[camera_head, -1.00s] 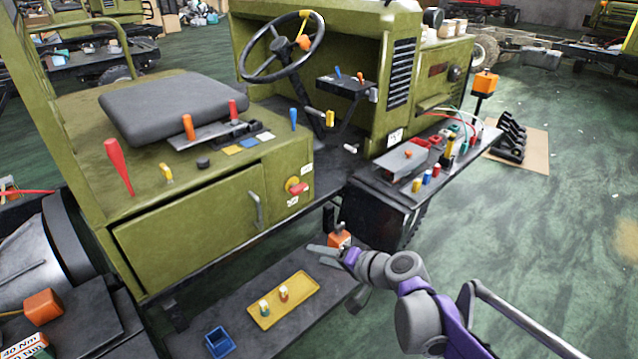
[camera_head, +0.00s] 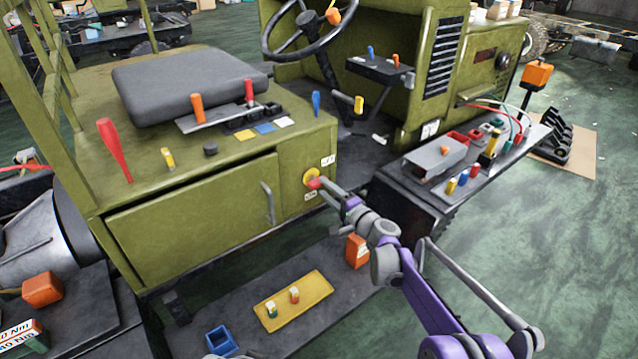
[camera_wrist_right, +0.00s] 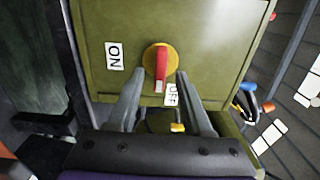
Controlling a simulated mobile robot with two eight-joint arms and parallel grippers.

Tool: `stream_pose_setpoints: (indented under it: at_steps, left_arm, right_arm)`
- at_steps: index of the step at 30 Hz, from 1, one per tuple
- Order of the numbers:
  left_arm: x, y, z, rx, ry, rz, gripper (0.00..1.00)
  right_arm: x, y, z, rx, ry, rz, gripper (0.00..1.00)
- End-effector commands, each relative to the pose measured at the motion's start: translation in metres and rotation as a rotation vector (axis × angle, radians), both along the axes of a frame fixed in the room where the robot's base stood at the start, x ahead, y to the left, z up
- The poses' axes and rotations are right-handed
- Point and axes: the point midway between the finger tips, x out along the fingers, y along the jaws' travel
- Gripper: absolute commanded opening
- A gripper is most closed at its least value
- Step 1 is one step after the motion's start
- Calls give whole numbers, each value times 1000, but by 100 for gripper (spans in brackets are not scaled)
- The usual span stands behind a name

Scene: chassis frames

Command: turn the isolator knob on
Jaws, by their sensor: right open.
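The isolator knob has a red handle (camera_head: 314,183) on a yellow round plate (camera_head: 309,174), on the side of the green seat box. The knob also shows in the right wrist view (camera_wrist_right: 161,66). There its red handle points down, to the OFF label (camera_wrist_right: 171,94). The ON label (camera_wrist_right: 114,56) is to the left of the yellow plate. My right gripper (camera_head: 332,190) is open in front of the panel. In the right wrist view its fingers (camera_wrist_right: 159,76) lie either side of the red handle, with gaps and no visible contact. My left gripper is out of view.
A cabinet door handle (camera_head: 268,203) is left of the knob. Below are a yellow tray (camera_head: 290,312) with small pegs, an orange block (camera_head: 357,251) and a blue bin (camera_head: 220,341). A dark side shelf (camera_head: 420,190) with several small parts is to the right.

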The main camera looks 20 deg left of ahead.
Motion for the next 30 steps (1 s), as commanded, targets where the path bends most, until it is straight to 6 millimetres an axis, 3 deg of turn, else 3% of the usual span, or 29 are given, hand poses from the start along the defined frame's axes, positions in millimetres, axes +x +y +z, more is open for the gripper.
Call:
stream_pose_setpoints:
  at_steps: [7,18,20,27,30]
  left_arm:
    - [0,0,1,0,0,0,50]
    - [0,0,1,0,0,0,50]
    - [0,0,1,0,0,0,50]
    - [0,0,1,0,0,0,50]
    - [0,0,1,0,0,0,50]
  right_arm:
    - [20,27,0,-1,-1,0,50]
    - [24,32,0,-1,-1,0,50]
    - [24,32,0,-1,-1,0,43]
    - [24,32,0,-1,0,0,0]
    - [24,32,0,-1,0,0,0]
